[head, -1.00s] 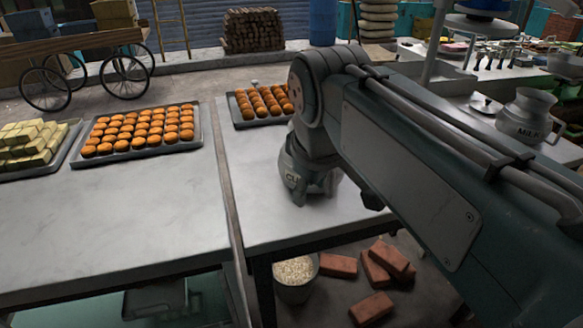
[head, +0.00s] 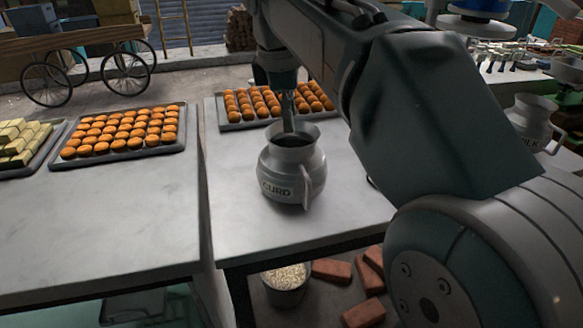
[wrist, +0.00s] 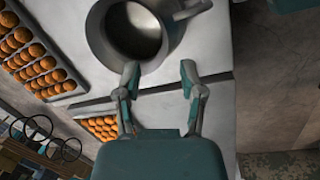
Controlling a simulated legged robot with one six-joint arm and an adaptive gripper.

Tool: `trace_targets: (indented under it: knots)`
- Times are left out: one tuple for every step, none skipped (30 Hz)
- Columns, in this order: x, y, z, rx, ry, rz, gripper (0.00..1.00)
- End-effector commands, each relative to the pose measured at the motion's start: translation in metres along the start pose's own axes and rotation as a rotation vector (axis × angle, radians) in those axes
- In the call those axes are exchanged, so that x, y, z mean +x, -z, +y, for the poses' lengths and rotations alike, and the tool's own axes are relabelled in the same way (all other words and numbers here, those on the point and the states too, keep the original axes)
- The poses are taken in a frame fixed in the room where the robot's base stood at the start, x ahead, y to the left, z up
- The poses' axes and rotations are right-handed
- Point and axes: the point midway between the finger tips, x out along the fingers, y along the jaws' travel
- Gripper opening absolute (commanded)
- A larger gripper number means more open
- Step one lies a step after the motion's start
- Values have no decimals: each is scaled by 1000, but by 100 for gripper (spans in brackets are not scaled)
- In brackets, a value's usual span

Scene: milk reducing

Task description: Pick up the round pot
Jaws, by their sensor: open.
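A round grey metal pot (head: 291,172) labelled CURD stands upright on the right-hand table, its handle towards the front right. In the wrist view the pot (wrist: 98,36) is seen from above, with its open mouth and its handle at the top. My gripper (head: 289,118) points down at the pot's rim in the head view, where only a narrow part of it shows. In the wrist view my gripper (wrist: 159,70) has its two fingers spread, near the pot's rim, with nothing between the tips. Whether a finger touches the pot cannot be told.
Trays of orange round sweets stand behind the pot (head: 236,127) and on the left table (head: 60,165). A MILK can (head: 530,122) stands at the right. A bucket of grain (head: 287,294) and several bricks (head: 332,269) lie below. The table front is clear.

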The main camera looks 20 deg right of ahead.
Motion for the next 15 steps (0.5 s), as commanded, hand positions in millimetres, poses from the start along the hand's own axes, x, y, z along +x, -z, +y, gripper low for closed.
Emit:
trace_targets:
  knots:
    - [9,0,0,1,2,-1,51]
    - [13,0,-1,1,2,-2,51]
    - [18,1,-1,1,1,-2,51]
    - [20,2,-1,1,0,-2,51]
    - [23,2,-1,1,-1,-2,51]
    - [25,3,-1,1,-2,-2,51]
    - [26,3,-1,1,-2,-2,51]
    - [28,2,-2,2,-2,-2,51]
    - [32,2,-2,2,-1,-2,51]
    - [35,2,-2,2,-1,-2,51]
    - [39,2,-3,2,-1,-2,51]
    - [45,1,-4,2,1,-3,51]
    - [50,1,-4,2,0,-2,51]
    - [55,0,-5,2,1,-3,51]
    - [61,0,-6,1,0,-2,51]
